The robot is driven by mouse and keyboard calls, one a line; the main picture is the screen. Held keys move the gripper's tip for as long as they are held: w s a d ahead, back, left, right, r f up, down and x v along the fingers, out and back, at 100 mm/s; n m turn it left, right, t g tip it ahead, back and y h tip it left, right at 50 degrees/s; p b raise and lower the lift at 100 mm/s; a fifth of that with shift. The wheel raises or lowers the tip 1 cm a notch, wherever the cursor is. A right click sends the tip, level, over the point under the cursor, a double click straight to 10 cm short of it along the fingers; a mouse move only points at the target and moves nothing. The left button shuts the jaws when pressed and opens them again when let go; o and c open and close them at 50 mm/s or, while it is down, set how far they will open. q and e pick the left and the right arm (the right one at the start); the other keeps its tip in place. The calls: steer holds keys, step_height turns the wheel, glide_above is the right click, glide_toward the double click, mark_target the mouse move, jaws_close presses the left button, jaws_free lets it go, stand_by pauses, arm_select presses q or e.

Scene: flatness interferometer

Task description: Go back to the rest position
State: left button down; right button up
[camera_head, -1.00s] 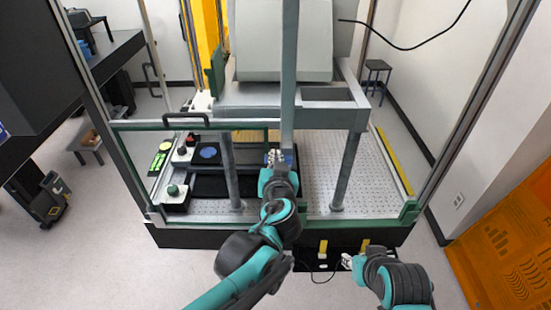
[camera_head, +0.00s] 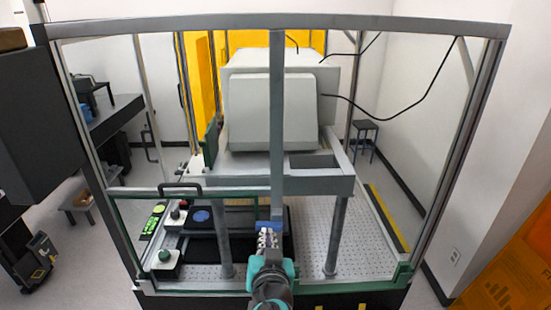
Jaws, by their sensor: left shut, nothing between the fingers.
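My left gripper (camera_head: 267,238) shows at the bottom centre, at the end of my teal and dark grey arm. Its fingers are shut and hold nothing. It is in front of the lower part of the grey upright post (camera_head: 277,120) of the enclosure. A small blue part (camera_head: 266,226) shows right at the fingertips; I cannot tell whether they touch it. My right gripper is out of the picture.
The interferometer housing (camera_head: 270,112) stands on a grey bridge (camera_head: 255,186) inside the framed enclosure. A perforated bench (camera_head: 362,245) lies below. A stool (camera_head: 364,127) stands behind.

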arm_select(q)
steer(key=s+a+f+n+g+y+b, duration=0.1)
steer(key=s+a+f+g+b, duration=0.1)
steer(key=a+f+b, duration=0.55)
steer(key=s+a+f+g+b, duration=0.3)
steer(key=a+f, duration=0.1)
steer(key=f, duration=0.7)
steer(key=s+a+f+g+h+b, duration=0.1)
steer(key=s+f+b, duration=0.3)
steer(key=f, duration=0.5)
steer(key=s+a+f+g+h+b, duration=0.1)
steer(key=s+a+f+g+b, duration=0.1)
steer(key=s+f+b, duration=0.2)
step_height(320, 180, down, 6)
steer(key=b, duration=0.3)
steer(key=shift+s+r+h, duration=0.2)
steer(key=shift+s+h, duration=0.1)
steer(key=shift+a, duration=0.1)
